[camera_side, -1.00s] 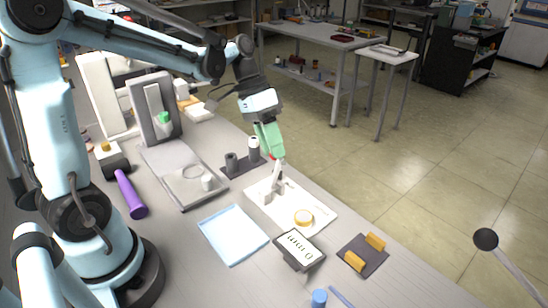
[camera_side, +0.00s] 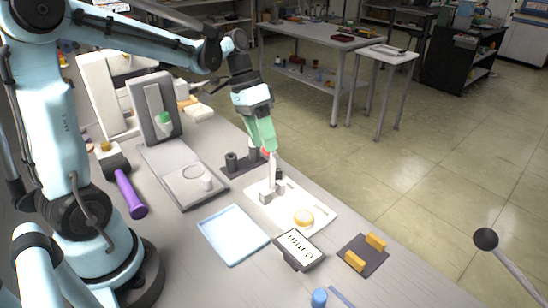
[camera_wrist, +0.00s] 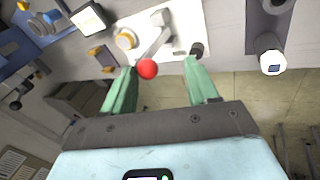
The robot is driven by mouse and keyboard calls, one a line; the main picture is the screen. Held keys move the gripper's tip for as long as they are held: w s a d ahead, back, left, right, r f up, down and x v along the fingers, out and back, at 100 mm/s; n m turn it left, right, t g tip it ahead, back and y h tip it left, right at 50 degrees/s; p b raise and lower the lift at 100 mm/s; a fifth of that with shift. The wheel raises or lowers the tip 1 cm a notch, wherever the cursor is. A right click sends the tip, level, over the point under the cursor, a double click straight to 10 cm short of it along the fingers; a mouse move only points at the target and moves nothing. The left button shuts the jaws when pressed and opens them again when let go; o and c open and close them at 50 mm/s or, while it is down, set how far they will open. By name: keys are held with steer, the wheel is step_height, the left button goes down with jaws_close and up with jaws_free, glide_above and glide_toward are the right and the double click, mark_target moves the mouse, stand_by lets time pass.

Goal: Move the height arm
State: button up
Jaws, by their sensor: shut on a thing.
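The height arm (camera_side: 273,172) is a thin pale lever on a bracket on a white base plate (camera_side: 322,213). It stands nearly upright in the side view, with a red ball at its top. The wrist view shows the lever (camera_wrist: 152,46) and its red ball (camera_wrist: 147,69). My gripper (camera_side: 270,150) has green fingers and reaches down to the lever's top. In the wrist view, my gripper (camera_wrist: 160,66) has the red ball between its fingers, close to the left one. Part of the ball is hidden by the fingers in the side view.
A yellow round knob (camera_side: 303,217) sits on the same plate. A small display (camera_side: 299,249), a pale blue tray (camera_side: 233,235) and a dark pad with yellow blocks (camera_side: 362,256) lie in front. A dark holder with cylinders (camera_side: 232,162) stands just behind.

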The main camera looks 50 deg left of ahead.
steer(key=a+r, duration=0.6)
steer(key=a, duration=0.4)
stand_by(1.0)
steer(key=shift+s+r, duration=0.1)
steer(key=shift+r, duration=0.05)
steer(key=v, duration=1.2)
stand_by(0.4)
steer(key=s+d+f+n+t+y, duration=0.1)
steer(key=s+d+f+t+y, duration=0.1)
steer(key=d+f, duration=0.6)
steer(key=s+d+f+n+t+y, duration=0.1)
steer(key=s+d+f+t, duration=0.3)
steer(key=d+f, duration=0.4)
steer(key=shift+d+f+t+y, duration=0.25)
steer(key=shift+d+t+y, duration=0.15)
steer(key=shift+d+y, duration=0.6)
